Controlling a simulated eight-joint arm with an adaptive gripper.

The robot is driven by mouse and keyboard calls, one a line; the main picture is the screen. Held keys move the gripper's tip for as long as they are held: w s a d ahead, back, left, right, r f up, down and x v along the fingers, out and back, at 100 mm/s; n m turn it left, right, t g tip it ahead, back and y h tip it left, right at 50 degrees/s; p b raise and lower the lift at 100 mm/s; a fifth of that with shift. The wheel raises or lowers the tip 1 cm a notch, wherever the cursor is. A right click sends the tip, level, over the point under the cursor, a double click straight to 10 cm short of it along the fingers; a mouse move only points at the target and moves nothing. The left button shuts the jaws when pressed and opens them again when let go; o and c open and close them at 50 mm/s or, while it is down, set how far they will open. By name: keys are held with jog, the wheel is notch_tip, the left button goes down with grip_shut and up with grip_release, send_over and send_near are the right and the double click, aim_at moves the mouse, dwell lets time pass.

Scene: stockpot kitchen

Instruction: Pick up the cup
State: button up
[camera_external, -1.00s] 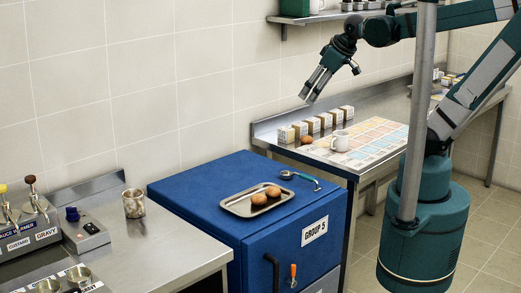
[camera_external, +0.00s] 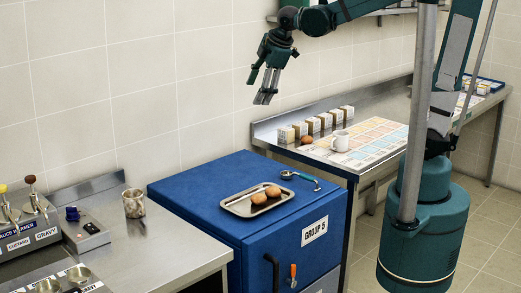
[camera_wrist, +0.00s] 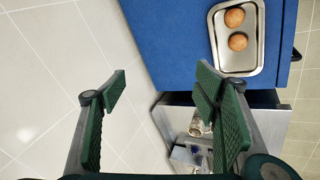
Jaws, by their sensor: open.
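A white mug (camera_external: 340,141) stands upright on the patterned sheet of the right-hand steel table. A second cup-like container (camera_external: 133,203), greyish and mottled, stands on the left steel counter; it also shows small between my fingers in the wrist view (camera_wrist: 197,127). Which one the task means is not clear. My gripper (camera_external: 265,97) hangs in the air, fingers pointing down, above the blue cabinet's height and near the wall. In the wrist view my gripper (camera_wrist: 162,92) is open with nothing between its pads. The white mug is not in the wrist view.
Small boxes (camera_external: 313,126) line the right table's back. Labelled dispensers (camera_external: 30,222) stand at the far left.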

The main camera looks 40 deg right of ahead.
jog(key=w+a+f+n, duration=0.3)
jog(key=w+a+n, duration=0.25)
jog(key=a, duration=0.55)
jog(key=n, duration=1.6)
send_over(135, 203)
jog(key=shift+m+g+h, duration=0.25)
jog(key=shift+g+h, duration=0.15)
jog(key=f, duration=1.4)
jog(key=d+f, duration=0.1)
jog(key=f, duration=0.6)
jog(key=shift+s+f+b, duration=0.25)
jog(key=shift+f+b, duration=0.05)
jog(key=shift+f, duration=0.05)
jog(key=shift+x, duration=1.3)
jog(key=shift+x, duration=2.6)
